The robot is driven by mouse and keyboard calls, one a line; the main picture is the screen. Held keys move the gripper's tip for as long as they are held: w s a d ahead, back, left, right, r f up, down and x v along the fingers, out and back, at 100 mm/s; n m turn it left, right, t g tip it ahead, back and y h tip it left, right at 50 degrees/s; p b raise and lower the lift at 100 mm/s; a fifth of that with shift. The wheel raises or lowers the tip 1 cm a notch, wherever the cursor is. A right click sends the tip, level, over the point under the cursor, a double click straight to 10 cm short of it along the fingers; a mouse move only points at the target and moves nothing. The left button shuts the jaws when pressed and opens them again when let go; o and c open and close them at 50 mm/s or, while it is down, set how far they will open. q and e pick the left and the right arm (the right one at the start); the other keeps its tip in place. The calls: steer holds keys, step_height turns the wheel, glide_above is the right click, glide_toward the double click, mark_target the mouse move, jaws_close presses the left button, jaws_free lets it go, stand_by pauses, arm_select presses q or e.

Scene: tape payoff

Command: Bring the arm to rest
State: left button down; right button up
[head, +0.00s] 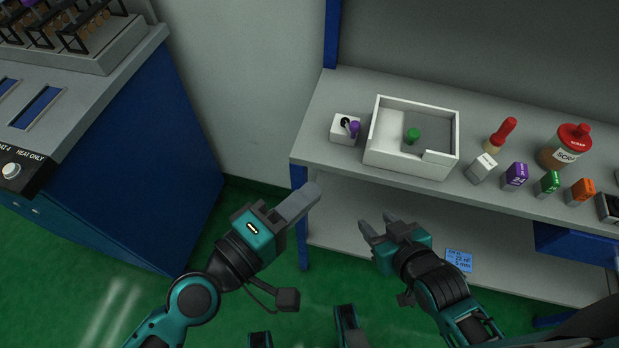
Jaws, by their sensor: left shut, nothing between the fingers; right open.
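My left gripper (304,199) is shut and empty, held in the air in front of the left end of the grey bench (318,122). My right gripper (373,228) is open and empty, in the air in front of the bench's front edge. Both grippers appear apart from everything on the bench. A white open tray (408,165) stands on the bench with a green item (412,135) in it. Left of the tray is a small white block (340,136) with a black and purple piece (353,128) on it.
Right of the tray are a white box (482,168), a red-topped item (503,134), purple (515,176), green (547,184) and orange (580,192) boxes and a red-lidded jar (566,147). A blue machine cabinet (150,190) stands at left. Green floor is open between.

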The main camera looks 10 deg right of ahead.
steer(key=shift+w+a+r, duration=0.1)
steer(key=shift+w+r, duration=0.05)
steer(key=shift+r, duration=0.05)
stand_by(0.3)
arm_select(q)
steer(key=a+f+m+y+p, duration=0.1)
steer(key=a+f+m+y, duration=0.3)
steer(key=a, duration=0.6)
steer(key=a+f+m+y+p, duration=0.1)
steer(key=a+f+m+y, duration=0.4)
steer(key=a+f, duration=0.5)
steer(key=y, duration=0.2)
steer(key=shift+w+a+f+m+y, duration=0.15)
steer(key=shift+w+a+m+y, duration=0.15)
steer(key=shift+w+a+y, duration=0.1)
arm_select(e)
steer(key=shift+r, duration=0.85)
arm_select(q)
steer(key=shift+d, duration=0.1)
arm_select(e)
steer(key=shift+s, duration=0.2)
